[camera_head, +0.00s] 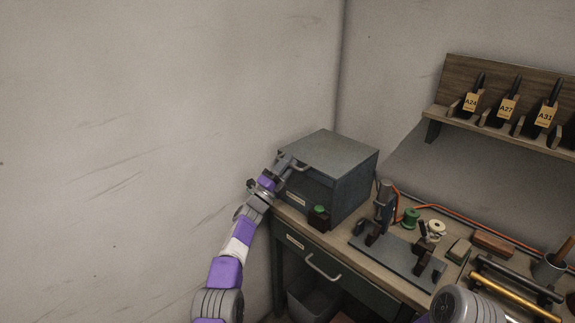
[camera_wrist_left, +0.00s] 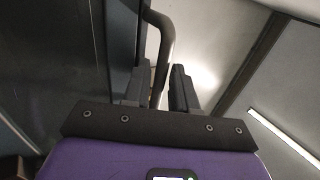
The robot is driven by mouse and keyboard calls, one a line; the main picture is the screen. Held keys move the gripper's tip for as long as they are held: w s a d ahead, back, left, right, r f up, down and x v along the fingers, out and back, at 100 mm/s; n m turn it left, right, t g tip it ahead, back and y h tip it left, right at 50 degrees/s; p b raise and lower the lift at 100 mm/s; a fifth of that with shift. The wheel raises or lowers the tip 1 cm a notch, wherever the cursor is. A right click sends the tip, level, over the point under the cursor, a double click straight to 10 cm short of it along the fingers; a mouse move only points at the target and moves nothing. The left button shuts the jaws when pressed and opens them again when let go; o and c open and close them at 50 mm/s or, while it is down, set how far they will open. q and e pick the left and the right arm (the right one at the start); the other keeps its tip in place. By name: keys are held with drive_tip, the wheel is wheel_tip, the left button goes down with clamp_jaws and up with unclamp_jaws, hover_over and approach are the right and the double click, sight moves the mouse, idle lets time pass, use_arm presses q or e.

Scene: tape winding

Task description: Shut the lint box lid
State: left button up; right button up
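The grey metal box, which I take as the lint box (camera_head: 355,180), stands at the bench's left rear corner in the head view. Its flat top (camera_head: 328,152) looks level. A bar handle (camera_head: 298,166) sits at the upper front; whether a gap is left at the lid's edge I cannot tell. My left gripper (camera_head: 284,169) is at this handle. In the left wrist view, the dark curved handle (camera_wrist_left: 166,38) runs between the two fingers of my left gripper (camera_wrist_left: 158,88), with a slim gap showing on its right. My right gripper is out of view.
A dark block with a green button (camera_head: 319,216) stands before the box. Right of it are a black fixture on a plate (camera_head: 400,262), green (camera_head: 411,217) and white spools, and rods. A drawer (camera_head: 335,277) and bin (camera_head: 311,304) sit below. The wall is close on the left.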

use_arm(q)
drive_tip(key=shift+f, duration=0.55)
drive_tip(key=v, duration=0.7)
drive_tip(key=shift+s+a+r, duration=0.15)
drive_tip(key=shift+s+r, duration=0.05)
drive_tip(key=shift+r, duration=0.15)
drive_tip(key=a+f+n+y+p, duration=0.2)
drive_tip(key=a+f+n+y, duration=0.2)
drive_tip(key=f+n+y, duration=0.65)
drive_tip(key=s+f+n+g+y+p, duration=0.25)
drive_tip(key=s+f+n+g, duration=0.55)
drive_tip(key=f, duration=0.9)
drive_tip(key=s+d+f+n+g+p, duration=0.1)
drive_tip(key=s+f+n+g, duration=0.2)
drive_tip(key=s, duration=0.7)
drive_tip(key=s+f+n+g+p, duration=0.1)
drive_tip(key=s+f+n, duration=0.3)
drive_tip(key=s, duration=0.6)
drive_tip(key=s+d+n+g, duration=0.1)
drive_tip(key=s+g, duration=0.2)
drive_tip(key=s, duration=0.6)
drive_tip(key=s+d+n+g+h+p, duration=0.1)
drive_tip(key=s+d+n+g, duration=0.1)
drive_tip(key=s, duration=0.8)
drive_tip(key=shift+g, duration=0.6)
